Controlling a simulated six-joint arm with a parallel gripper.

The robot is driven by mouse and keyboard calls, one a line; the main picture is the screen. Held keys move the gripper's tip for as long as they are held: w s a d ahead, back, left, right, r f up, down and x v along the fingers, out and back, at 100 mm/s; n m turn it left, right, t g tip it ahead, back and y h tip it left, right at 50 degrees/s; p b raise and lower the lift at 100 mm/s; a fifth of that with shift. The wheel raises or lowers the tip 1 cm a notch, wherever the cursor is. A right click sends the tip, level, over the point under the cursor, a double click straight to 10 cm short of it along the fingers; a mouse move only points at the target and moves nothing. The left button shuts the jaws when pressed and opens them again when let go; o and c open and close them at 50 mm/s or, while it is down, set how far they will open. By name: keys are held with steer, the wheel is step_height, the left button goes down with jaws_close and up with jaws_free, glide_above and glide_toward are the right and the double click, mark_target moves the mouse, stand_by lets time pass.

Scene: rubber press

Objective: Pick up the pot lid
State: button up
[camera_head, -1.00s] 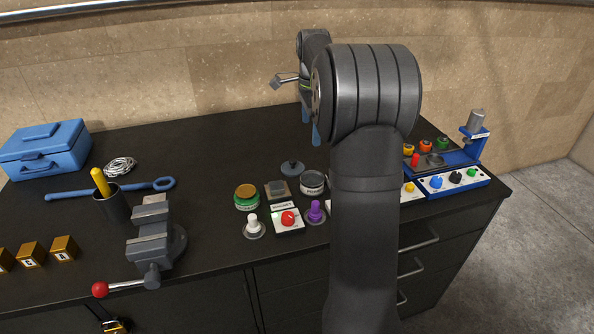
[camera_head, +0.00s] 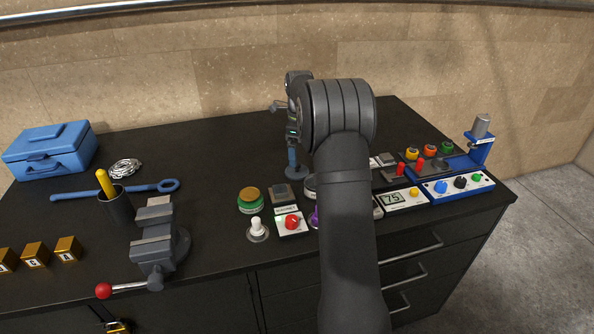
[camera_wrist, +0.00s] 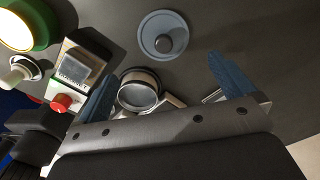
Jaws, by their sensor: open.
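The pot lid (camera_wrist: 163,38) is a flat grey-blue disc with a dark round knob, lying on the black bench top in the wrist view. My gripper (camera_wrist: 166,69) is open and empty, its two blue fingers spread. The lid lies ahead of the fingertips, roughly centred between them. In the head view, my gripper (camera_head: 292,157) points down at the lid's spot and partly hides the lid. The metal pot (camera_wrist: 141,90) stands between the fingers' bases in the wrist view, near the left finger. My arm partly hides it in the head view.
A green jar (camera_head: 250,200), a small grey block-like device (camera_head: 283,193), a white-knobbed switch (camera_head: 258,228) and a red-button box (camera_head: 291,222) stand close by. Control panels (camera_head: 393,200) and a blue press (camera_head: 479,148) are to the right. The bench behind my gripper is clear.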

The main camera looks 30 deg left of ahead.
mark_target(298, 164)
step_height(298, 164, down, 2)
steer(key=shift+f, duration=0.15)
steer(key=f, duration=0.5)
steer(key=shift+w+a+f, duration=0.1)
steer(key=shift+w+a, duration=0.25)
steer(key=c, duration=1.1)
